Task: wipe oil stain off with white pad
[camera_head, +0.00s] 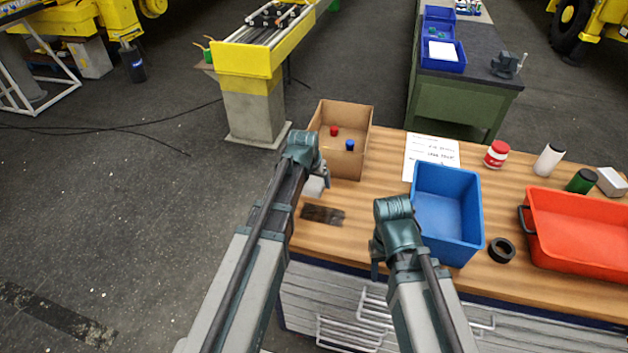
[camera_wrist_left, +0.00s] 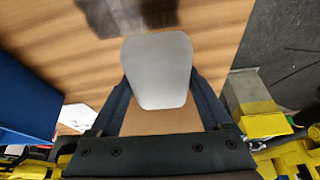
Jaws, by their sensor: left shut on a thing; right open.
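The oil stain (camera_head: 323,214) is a dark brown patch on the wooden table near its front left edge. It also shows at the top of the left wrist view (camera_wrist_left: 125,14). My left gripper (camera_wrist_left: 158,78) is shut on the white pad (camera_wrist_left: 157,58), a light grey-white block with rounded corners. In the head view the pad (camera_head: 313,188) shows partly under my left wrist, just behind the stain and apart from it. I cannot tell whether it touches the table. My right gripper (camera_head: 379,262) is open by the table's front edge, left of the blue bin, with its fingers mostly hidden.
A cardboard box (camera_head: 354,164) holding a red and a blue item stands behind the pad. A blue bin (camera_head: 447,240), black ring (camera_head: 501,250), red crate (camera_head: 582,262), paper sheet (camera_head: 430,152) and several containers occupy the right. Bare wood lies between stain and blue bin.

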